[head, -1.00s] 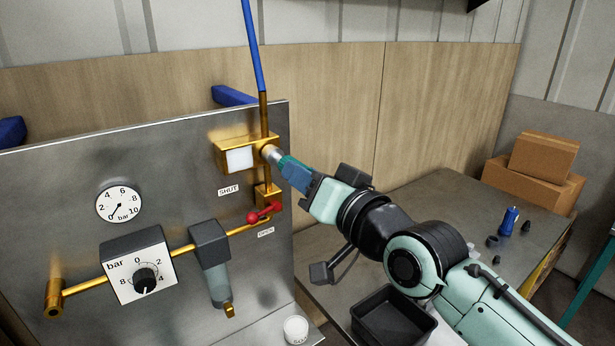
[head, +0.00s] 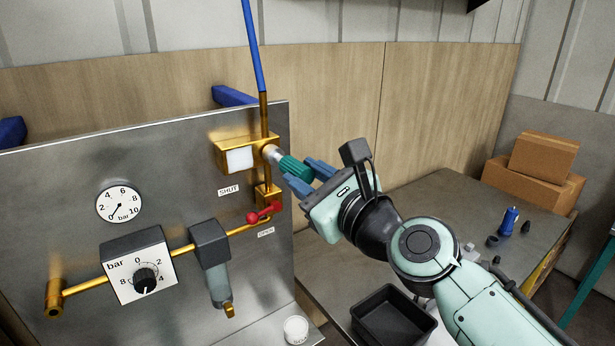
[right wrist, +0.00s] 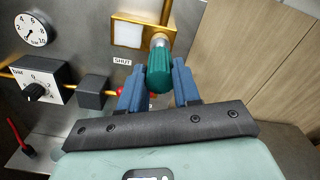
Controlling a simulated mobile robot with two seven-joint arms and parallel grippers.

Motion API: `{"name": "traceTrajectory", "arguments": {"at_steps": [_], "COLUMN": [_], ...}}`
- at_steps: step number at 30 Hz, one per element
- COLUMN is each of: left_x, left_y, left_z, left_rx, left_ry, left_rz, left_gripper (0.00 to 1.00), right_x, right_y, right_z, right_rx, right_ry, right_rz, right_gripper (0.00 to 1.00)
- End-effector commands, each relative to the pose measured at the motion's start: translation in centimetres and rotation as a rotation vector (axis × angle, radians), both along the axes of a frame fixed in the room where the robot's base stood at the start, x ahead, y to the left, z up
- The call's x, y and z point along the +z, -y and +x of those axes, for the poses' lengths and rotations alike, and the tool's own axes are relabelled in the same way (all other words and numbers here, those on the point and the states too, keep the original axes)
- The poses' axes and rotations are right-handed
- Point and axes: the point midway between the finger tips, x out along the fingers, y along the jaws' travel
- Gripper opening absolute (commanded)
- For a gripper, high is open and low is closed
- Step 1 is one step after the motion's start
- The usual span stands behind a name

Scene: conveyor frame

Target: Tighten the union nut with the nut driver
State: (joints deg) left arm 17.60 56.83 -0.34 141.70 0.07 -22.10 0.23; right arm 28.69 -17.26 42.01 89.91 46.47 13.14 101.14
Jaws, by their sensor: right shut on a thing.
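The nut driver has a green ribbed handle (head: 295,168) and a silver shaft; it also shows in the right wrist view (right wrist: 160,72). Its shaft end meets the right side of the brass block (head: 222,158) on the panel. The union nut at that end is covered by the driver, so I cannot make it out. My right gripper (head: 309,177) has its blue fingers on both sides of the handle and is shut on it; the fingers also flank the handle in the right wrist view (right wrist: 159,88). My left gripper is not in view.
A red-handled valve (head: 264,213) sits just below the driver, between the SHUT and OPEN labels. A pressure gauge (head: 119,204) and a regulator (head: 139,272) are on the panel's left. A black tray (head: 393,318) stands on the bench below my arm. Cardboard boxes (head: 535,170) stand at the right.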

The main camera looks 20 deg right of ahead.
Motion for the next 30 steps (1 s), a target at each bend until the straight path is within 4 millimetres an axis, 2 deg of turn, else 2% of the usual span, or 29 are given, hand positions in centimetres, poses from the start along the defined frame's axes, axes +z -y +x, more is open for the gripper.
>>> {"name": "traceTrajectory", "arguments": {"at_steps": [5, 19, 30], "left_x": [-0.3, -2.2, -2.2], "left_y": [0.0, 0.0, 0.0], "left_z": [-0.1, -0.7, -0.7], "left_rx": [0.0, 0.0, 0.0], "left_ry": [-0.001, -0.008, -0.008], "left_rz": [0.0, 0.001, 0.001], "left_gripper": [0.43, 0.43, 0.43], "right_x": [0.0, 0.0, 0.1], "right_y": [0.1, 1.6, 1.8], "right_z": [-0.4, -4.5, -4.9], "right_rx": [-0.001, 0.0, -0.001], "right_ry": [-0.005, -0.003, -0.004], "right_rz": [0.016, 0.015, 0.015], "right_gripper": [0.01, 0.01, 0.01]}}
